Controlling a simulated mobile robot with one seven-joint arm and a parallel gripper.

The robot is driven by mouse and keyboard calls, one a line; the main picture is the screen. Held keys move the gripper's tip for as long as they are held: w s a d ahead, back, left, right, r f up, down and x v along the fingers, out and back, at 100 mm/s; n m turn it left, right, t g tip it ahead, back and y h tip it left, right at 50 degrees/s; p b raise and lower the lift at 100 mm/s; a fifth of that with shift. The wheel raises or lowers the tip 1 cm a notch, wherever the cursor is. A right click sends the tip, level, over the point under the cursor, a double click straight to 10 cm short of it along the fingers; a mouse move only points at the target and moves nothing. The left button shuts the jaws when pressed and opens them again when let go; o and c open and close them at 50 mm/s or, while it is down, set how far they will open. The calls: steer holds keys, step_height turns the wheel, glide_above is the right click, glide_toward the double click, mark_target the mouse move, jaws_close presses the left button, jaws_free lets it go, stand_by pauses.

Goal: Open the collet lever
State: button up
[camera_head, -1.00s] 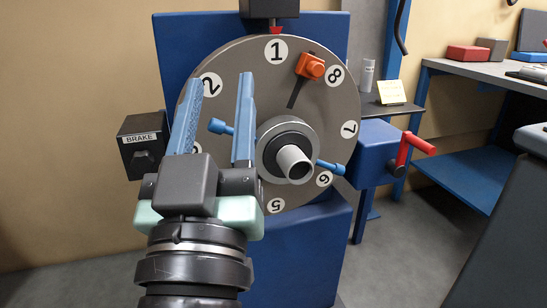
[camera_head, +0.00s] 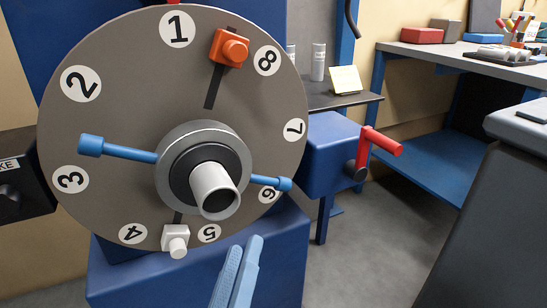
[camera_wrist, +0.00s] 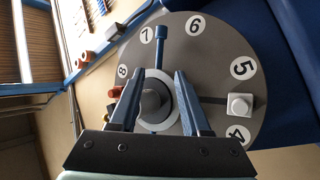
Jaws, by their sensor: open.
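A large grey disc (camera_head: 110,120) with numbers carries a round hub (camera_head: 170,160) with a pale tube (camera_head: 213,188) at its middle. A blue bar lever with round ends (camera_head: 125,152) crosses the hub, one end near 3, the other near 6. My gripper (camera_head: 243,245) is open, low in the head view in front of the disc's lower edge. In the wrist view my gripper (camera_wrist: 156,75) has its fingers apart, with the tube (camera_wrist: 152,99) showing between them and a blue lever end (camera_wrist: 160,38) above. I see no contact with the lever.
An orange clamp (camera_head: 230,46) sits near 8 and a white knob (camera_head: 175,240) between 4 and 5. A blue box (camera_head: 328,150) with a red crank (camera_head: 378,143) stands to the right. The brake box (camera_head: 22,195) is at left. A workbench (camera_head: 460,65) stands behind.

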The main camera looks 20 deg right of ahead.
mark_target(264, 180)
steer(key=x, duration=1.3)
steer(key=shift+w+d+p, duration=0.15)
steer(key=shift+w+p, duration=0.05)
steer(key=shift+p, duration=0.15)
jaws_close()
stand_by(0.9)
